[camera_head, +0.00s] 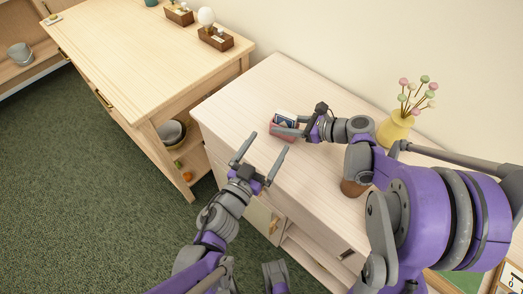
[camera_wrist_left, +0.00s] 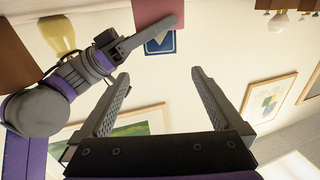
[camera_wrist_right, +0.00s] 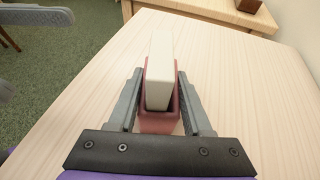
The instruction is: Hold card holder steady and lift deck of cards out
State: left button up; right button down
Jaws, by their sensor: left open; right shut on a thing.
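The card holder (camera_head: 276,132) is a reddish-pink open box on the pale cabinet top. The deck of cards (camera_head: 287,117) stands in it and rises above its rim. In the right wrist view the white deck (camera_wrist_right: 159,75) stands inside the holder (camera_wrist_right: 160,122). My right gripper (camera_head: 287,127) is shut on the holder, one finger on each side. My left gripper (camera_head: 267,143) is open and empty, apart from the holder, near the cabinet's front edge. In the left wrist view the deck's blue face (camera_wrist_left: 162,43) shows beyond the open fingers (camera_wrist_left: 160,82), partly behind my right gripper's finger.
A yellow vase with flowers (camera_head: 393,129) and a brown cup-like object (camera_head: 354,187) stand on the cabinet (camera_head: 235,105), near my right arm. A wooden desk (camera_head: 130,55) with small brown boxes (camera_head: 215,38) is at upper left. The cabinet top left of the holder is clear.

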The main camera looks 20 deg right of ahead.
aim_at(285, 117)
pick_arm(q)
jog(key=x, duration=1)
jog(key=c, duration=1.3)
jog(key=shift+r, duration=5.45)
pick_arm(e)
jog(key=shift+c, duration=1.3)
grip_release()
